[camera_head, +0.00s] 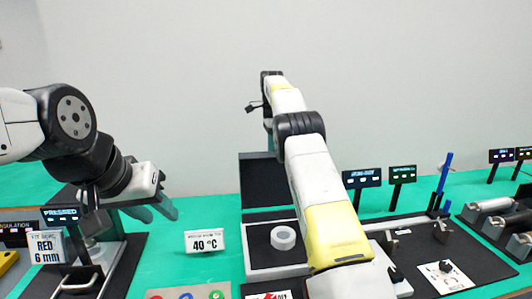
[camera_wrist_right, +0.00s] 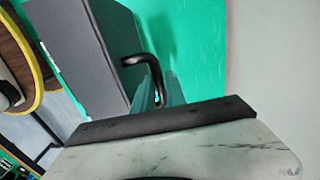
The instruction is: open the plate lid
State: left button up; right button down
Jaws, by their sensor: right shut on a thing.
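The plate lid (camera_head: 265,182) is a dark panel standing upright behind a light-framed station in the head view. It fills the upper left of the right wrist view as a dark grey slab (camera_wrist_right: 75,50). A bent black handle (camera_wrist_right: 140,61) sticks out beside it. My right gripper (camera_wrist_right: 158,92) is shut on this handle; its fingers hide the handle's lower part. In the head view my right arm reaches over the station, and its fingers are mostly hidden behind the lid's top. My left gripper (camera_head: 157,211) is at the left, its greenish fingers apart and empty, away from the lid.
A white ring (camera_head: 283,237) sits in the station. A "40 °C" sign (camera_head: 205,241) stands left of it. Displays (camera_head: 362,178) and a blue upright part (camera_head: 445,172) stand to the right. A "RED 6 mm" sign (camera_head: 46,246) is at far left. Green table shows between stations.

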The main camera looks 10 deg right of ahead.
jog(key=shift+w, duration=0.35)
jog(key=c, duration=1.5)
grip_release()
jog(key=shift+w+f, duration=0.15)
jog(key=shift+w, duration=0.05)
jog(key=shift+o, duration=0.2)
jog(key=shift+s, duration=0.1)
